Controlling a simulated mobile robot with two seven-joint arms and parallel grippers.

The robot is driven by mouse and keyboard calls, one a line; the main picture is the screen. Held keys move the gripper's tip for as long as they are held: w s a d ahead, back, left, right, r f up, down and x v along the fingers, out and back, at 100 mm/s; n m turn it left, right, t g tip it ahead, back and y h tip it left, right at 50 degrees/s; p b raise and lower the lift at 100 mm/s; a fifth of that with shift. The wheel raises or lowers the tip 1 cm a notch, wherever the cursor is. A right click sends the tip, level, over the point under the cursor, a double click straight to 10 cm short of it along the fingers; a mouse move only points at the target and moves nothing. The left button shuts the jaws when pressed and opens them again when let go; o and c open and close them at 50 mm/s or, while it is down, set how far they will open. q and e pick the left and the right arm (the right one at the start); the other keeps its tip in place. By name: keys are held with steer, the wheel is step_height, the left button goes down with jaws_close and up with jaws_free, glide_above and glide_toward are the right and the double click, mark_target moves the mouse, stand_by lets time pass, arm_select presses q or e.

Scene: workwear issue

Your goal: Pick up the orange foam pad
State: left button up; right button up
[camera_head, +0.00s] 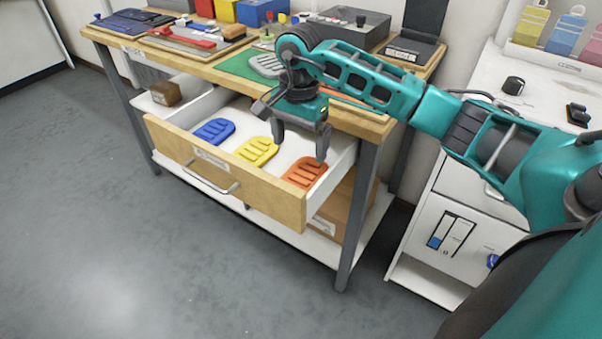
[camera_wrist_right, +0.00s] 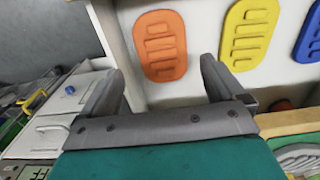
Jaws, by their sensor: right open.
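The orange foam pad (camera_head: 305,173) lies in the right end of an open drawer (camera_head: 222,187) in the workbench. In the right wrist view the orange pad (camera_wrist_right: 161,45) lies ahead of my fingers, flat on the white drawer floor. My right gripper (camera_head: 300,143) is open and empty, above the drawer near the orange pad; its fingers also show in the right wrist view (camera_wrist_right: 165,85). A yellow pad (camera_head: 257,151) and a blue pad (camera_head: 214,131) lie to the left of the orange one. My left gripper is not in view.
The benchtop (camera_head: 205,67) above holds tools, a green mat (camera_head: 238,66) with a grey pad, and coloured bins. A brown box (camera_head: 340,212) stands on the lower shelf. A white cabinet (camera_head: 455,225) stands to the right. The floor in front is clear.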

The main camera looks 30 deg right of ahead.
mark_target(300, 178)
step_height(300, 178, down, 10)
steer(key=shift+r+b, duration=0.2)
steer(key=shift+b, duration=0.3)
steer(key=c, duration=0.8)
steer(key=shift+r, duration=0.15)
